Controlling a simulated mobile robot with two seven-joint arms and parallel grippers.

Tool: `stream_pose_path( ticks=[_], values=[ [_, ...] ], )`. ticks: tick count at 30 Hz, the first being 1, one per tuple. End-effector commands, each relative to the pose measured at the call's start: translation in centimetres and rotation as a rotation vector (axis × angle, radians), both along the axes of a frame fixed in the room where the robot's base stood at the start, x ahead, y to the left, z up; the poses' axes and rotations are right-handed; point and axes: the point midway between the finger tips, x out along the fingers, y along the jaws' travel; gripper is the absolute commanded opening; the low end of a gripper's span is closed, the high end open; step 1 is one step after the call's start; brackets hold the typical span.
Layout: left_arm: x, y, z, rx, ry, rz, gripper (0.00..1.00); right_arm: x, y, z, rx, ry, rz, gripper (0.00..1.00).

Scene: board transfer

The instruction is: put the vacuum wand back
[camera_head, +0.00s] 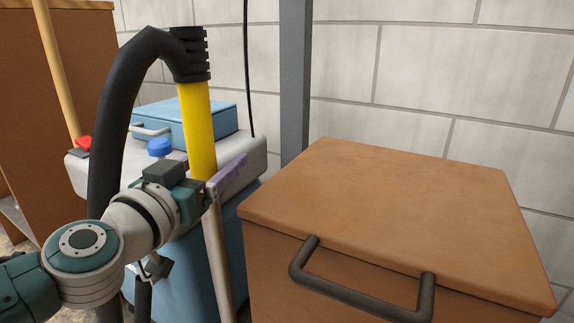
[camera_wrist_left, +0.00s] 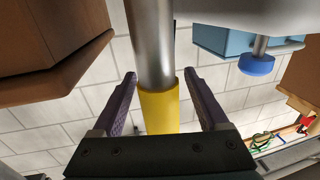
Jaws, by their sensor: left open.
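The vacuum wand has a yellow grip (camera_head: 197,125), a black hose (camera_head: 115,110) bending over its top and a metal tube (camera_head: 218,260) below. It stands close to upright beside the vacuum, which has a grey top (camera_head: 255,155) and a blue body. My left gripper (camera_head: 228,177) is at the lower end of the yellow grip. In the left wrist view the purple fingers (camera_wrist_left: 160,77) are open, one on each side of the wand, with gaps showing. The yellow part (camera_wrist_left: 159,112) lies between them. The wand's lower end is hidden in both views. My right gripper is not in view.
A brown cabinet (camera_head: 400,200) with a dark bar handle (camera_head: 350,292) stands at the right, close to the wand. A grey post (camera_head: 295,80) rises behind. A blue box (camera_head: 190,120) and blue knob (camera_head: 159,147) sit on the vacuum. A brown cupboard (camera_head: 95,60) is at far left.

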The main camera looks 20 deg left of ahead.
Motion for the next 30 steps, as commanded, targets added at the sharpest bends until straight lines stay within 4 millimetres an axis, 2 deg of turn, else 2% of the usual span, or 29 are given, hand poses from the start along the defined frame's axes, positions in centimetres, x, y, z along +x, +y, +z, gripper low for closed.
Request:
stream_pose_path(
  ticks=[9, 15, 20, 30],
  values=[
    [-6.6, -0.7, 0.1, 0.002, 0.005, -0.001, 0.77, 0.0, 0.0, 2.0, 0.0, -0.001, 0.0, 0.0],
    [-9.9, -1.1, 0.1, 0.001, 0.004, 0.0, 0.77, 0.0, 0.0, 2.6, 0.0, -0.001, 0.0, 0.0],
    [-11.0, -1.2, 0.1, 0.0, 0.001, 0.0, 0.77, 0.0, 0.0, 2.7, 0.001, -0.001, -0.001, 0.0],
    [-11.1, -1.2, 0.1, 0.001, -0.001, 0.0, 0.77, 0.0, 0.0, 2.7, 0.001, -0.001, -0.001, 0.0]
  ],
)
